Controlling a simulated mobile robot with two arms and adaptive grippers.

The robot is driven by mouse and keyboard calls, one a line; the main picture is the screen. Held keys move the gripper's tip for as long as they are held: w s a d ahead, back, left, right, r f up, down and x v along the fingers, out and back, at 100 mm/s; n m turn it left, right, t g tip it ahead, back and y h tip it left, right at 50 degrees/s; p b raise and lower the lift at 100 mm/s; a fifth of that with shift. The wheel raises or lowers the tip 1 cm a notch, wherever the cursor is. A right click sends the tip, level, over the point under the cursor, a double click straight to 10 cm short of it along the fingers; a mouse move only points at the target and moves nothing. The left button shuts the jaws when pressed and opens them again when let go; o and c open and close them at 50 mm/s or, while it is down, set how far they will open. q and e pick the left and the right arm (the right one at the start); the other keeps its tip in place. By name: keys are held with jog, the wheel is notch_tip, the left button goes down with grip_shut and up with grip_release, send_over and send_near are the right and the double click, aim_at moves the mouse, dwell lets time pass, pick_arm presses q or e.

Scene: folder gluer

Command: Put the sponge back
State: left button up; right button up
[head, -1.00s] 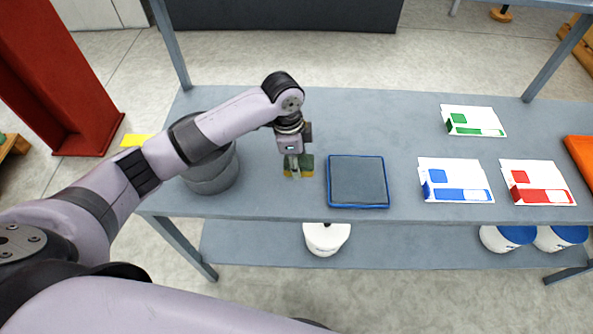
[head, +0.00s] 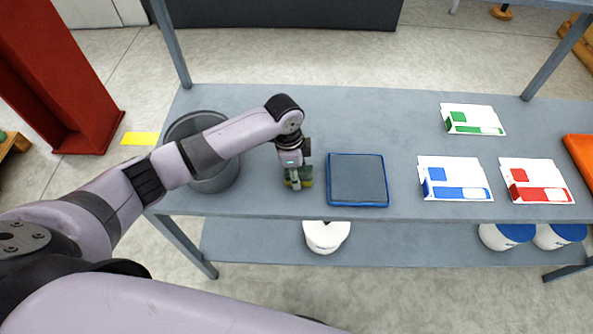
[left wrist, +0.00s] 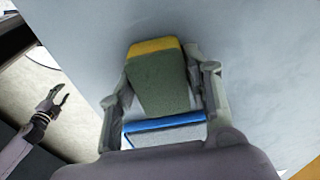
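The sponge (head: 306,183), green with a yellow layer, is between the fingers of my left gripper (head: 297,184) over the grey table, just left of the blue-rimmed tray. In the left wrist view the sponge (left wrist: 160,82) shows its green face and yellow end, with a finger along each side. My left gripper (left wrist: 163,85) appears shut on it. I cannot tell whether the sponge touches the table. The blue-rimmed tray (head: 357,206) has a dark grey inside and looks empty. My right gripper (left wrist: 60,97) shows at the left of the wrist view, fingers apart and empty.
A grey bucket (head: 217,181) stands left of the gripper, under my left forearm. White cards with green (head: 472,119), blue (head: 455,179) and red (head: 537,181) marks lie to the right. An orange object (head: 582,155) is at the right edge. White tubs (head: 326,237) stand on the lower shelf.

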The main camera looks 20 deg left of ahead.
pick_arm(q)
jog(key=shift+o, duration=1.3)
jog(key=shift+r, duration=0.1)
notch_tip(320, 180, up, 12)
jog(key=a+b, duration=0.1)
jog(key=shift+s+a, duration=0.15)
jog(key=shift+s, duration=0.05)
